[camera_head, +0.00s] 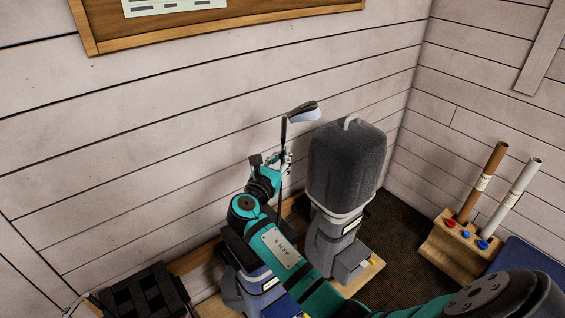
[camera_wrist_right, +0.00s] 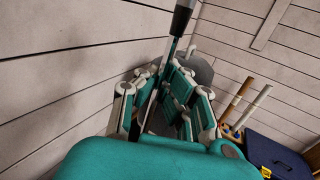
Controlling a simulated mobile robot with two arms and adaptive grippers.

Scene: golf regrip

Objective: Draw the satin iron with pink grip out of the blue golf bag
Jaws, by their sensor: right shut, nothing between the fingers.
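An iron (camera_head: 304,112) stands head up at the back wall, its dark shaft running down towards the blue golf bag (camera_head: 255,283). My right arm covers much of that bag, and no pink grip shows. My right gripper (camera_head: 287,160) is at the shaft, a little below the club head, with its fingers shut and nothing held between them. In the right wrist view, the shaft and its dark upper end (camera_wrist_right: 183,18) pass close by the fingers (camera_wrist_right: 165,90); I cannot tell whether they touch. My left gripper is not in view.
A grey golf bag with a hood (camera_head: 345,165) stands close to the right of the club. A wooden block (camera_head: 448,245) with a brown and a white tube stands further right, beside a dark blue case (camera_head: 528,262). A black slatted object (camera_head: 145,292) is at lower left.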

